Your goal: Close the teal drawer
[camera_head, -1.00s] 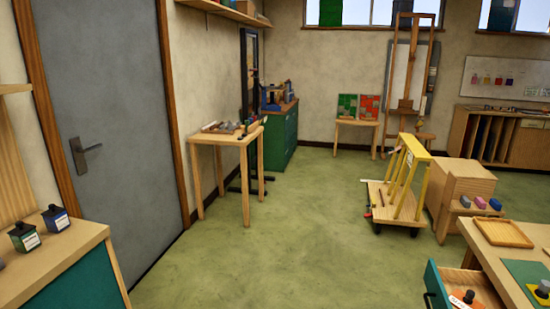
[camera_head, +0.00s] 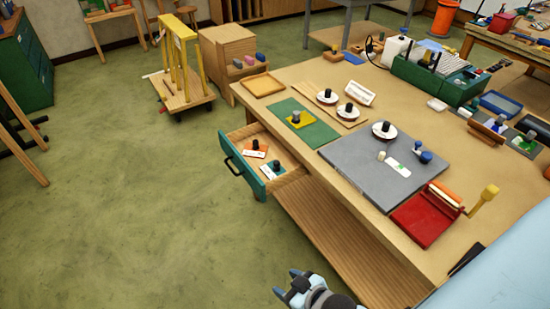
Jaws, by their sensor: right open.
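The teal drawer (camera_head: 243,172) stands pulled out from the left side of the large wooden workbench. Its teal front carries a dark bar handle (camera_head: 232,166) that faces left. An orange item and a white card with dark-topped pieces lie inside it. My right gripper (camera_head: 284,285) is at the bottom of the head view, open and apart from the drawer, in front of it and lower in the picture. Nothing shows between its fingers. My left gripper does not show.
The workbench (camera_head: 300,78) holds a wooden tray (camera_head: 262,85), a green mat (camera_head: 317,130), a grey board (camera_head: 350,160) and a red tool (camera_head: 425,218). A lower shelf (camera_head: 340,245) runs below. A wheeled cart (camera_head: 185,100) stands beyond. The green floor (camera_head: 130,200) left of the drawer is clear.

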